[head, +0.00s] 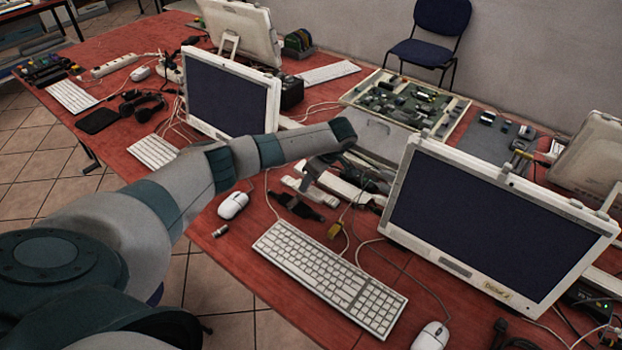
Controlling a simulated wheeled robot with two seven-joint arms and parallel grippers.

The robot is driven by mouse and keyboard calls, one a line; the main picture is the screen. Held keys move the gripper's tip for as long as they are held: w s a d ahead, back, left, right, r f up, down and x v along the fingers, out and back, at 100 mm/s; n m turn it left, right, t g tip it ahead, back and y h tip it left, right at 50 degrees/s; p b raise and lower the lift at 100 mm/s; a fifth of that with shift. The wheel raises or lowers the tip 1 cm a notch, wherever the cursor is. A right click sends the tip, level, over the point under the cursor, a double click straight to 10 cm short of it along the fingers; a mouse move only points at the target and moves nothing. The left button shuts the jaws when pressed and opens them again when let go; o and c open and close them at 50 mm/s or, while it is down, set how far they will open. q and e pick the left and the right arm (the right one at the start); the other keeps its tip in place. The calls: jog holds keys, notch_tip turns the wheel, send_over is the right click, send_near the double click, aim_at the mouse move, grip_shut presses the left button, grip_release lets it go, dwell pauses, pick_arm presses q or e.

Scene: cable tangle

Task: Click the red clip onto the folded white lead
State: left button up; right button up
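My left arm reaches in from the lower left across the red table. Its gripper (312,178) points down over the clutter between the two monitors. It is small and dark here, and I cannot tell whether its fingers are apart or hold anything. Thin pale leads (268,190) run over the table near it, and another pale lead (358,250) curves behind the keyboard. I cannot make out which one is the folded white lead. I cannot pick out a red clip; it may be hidden or lost against the red table. My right gripper is not in view.
A white keyboard (328,277), a mouse (233,205) and a small yellow-ended item (334,230) lie near the gripper. Monitors stand left (228,95) and right (480,225). A tray of circuit boards (458,110) sits behind. Bare table (262,255) shows along the front edge.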

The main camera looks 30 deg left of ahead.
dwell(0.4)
pick_arm(q)
jog(key=shift+f+p, duration=0.1)
jog(key=shift+p, duration=0.35)
dwell(0.4)
jog(key=shift+f, duration=0.5)
jog(key=shift+f, duration=0.2)
dwell(0.3)
jog(key=shift+f, duration=0.55)
dwell(0.6)
jog(key=o, duration=2)
